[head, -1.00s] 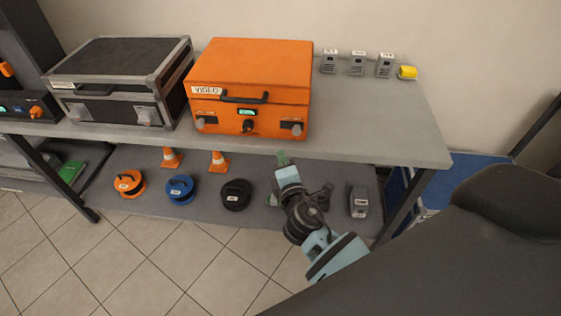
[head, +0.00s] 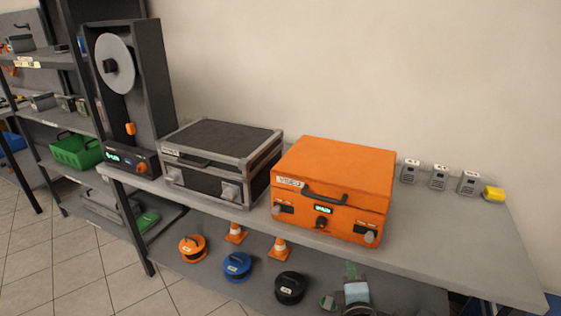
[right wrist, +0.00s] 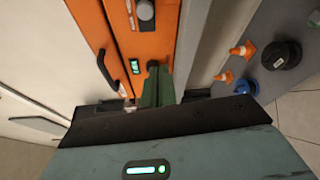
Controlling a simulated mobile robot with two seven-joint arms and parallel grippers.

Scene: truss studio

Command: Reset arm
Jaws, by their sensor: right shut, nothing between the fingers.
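My right gripper (head: 351,271) shows at the bottom of the head view, its green fingers pointing away from me. It appears in front of the shelf unit, below the orange VIDEO case (head: 335,180). In the right wrist view the green fingers (right wrist: 158,88) are together and empty, with the orange case's front (right wrist: 130,45) beyond them. Whether they touch the case is unclear. Most of my right arm is cut off by the lower edge of the head view. My left gripper is not in view.
The grey tabletop (head: 440,250) carries a black case (head: 222,140), several small grey units and a yellow roll (head: 493,193). The lower shelf holds orange, blue and black reels (head: 290,287) and two cones (head: 279,247). Tiled floor is open at lower left.

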